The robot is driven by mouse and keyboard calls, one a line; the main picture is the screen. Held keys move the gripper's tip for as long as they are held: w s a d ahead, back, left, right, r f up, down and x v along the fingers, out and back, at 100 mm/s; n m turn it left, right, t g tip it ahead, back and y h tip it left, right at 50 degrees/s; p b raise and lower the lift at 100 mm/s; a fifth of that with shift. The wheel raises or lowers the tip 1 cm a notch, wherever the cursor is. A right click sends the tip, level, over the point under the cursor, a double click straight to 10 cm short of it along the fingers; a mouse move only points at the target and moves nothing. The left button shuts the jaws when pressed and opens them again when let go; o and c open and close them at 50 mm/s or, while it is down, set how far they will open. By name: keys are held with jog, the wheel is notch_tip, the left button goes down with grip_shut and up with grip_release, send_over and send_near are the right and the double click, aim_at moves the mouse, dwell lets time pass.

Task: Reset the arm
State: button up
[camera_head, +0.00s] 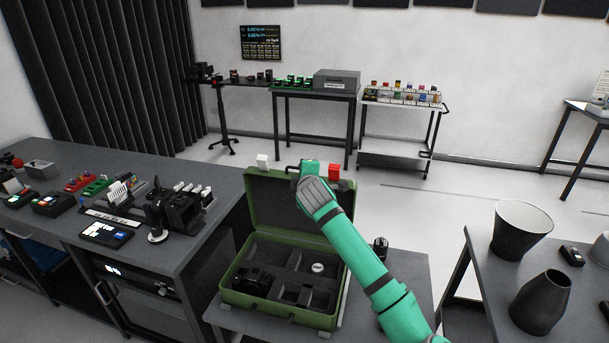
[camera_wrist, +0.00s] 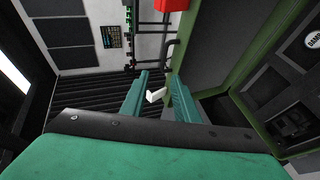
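My green arm reaches up from the bottom right in the head view, with my gripper (camera_head: 301,168) in front of the raised lid of a green case (camera_head: 228,292). In the wrist view my gripper (camera_wrist: 158,78) has its two green fingers apart. A small white block (camera_wrist: 155,96) shows between them but appears to lie beyond, not clasped. In the head view the white block (camera_head: 262,161) is at the lid's top left corner, apart from the gripper. A red block (camera_head: 334,171) is at the top right corner.
The open case holds a camera (camera_head: 250,280) and a round white-topped item (camera_head: 317,268) in dark compartments. A grey bench (camera_head: 150,250) with devices stands left. A table at right bears two dark flared vessels (camera_head: 521,232) (camera_head: 540,302). Floor behind the case is clear.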

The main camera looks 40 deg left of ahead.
jog(key=s+d+f+m+t+y, duration=0.1)
jog(key=s+d+f+m+y, duration=0.2)
jog(key=s+f+m, duration=0.55)
jog(key=s+d+f+m+t+h, duration=0.3)
jog(key=s+d+f+m, duration=0.3)
jog(key=s+d+f, duration=0.45)
jog(key=s+d+f+m+t+h, duration=0.3)
jog(key=s+d+f+m, duration=0.35)
jog(key=d, duration=0.75)
jog(key=s+d+f+m+h, duration=0.2)
jog(key=s+d+f, duration=0.1)
jog(key=s+d, duration=0.35)
jog(key=s+d+f+m+h, duration=0.2)
jog(key=s+d+h, duration=0.1)
jog(key=s+d, duration=0.4)
jog(key=s+d+r+g+h, duration=0.1)
jog(key=s+d+r+h, duration=0.1)
jog(key=s+d, duration=0.9)
jog(key=shift+s+d+r+m, duration=0.4)
jog(key=shift+s+r, duration=0.5)
jog(key=shift+s, duration=0.05)
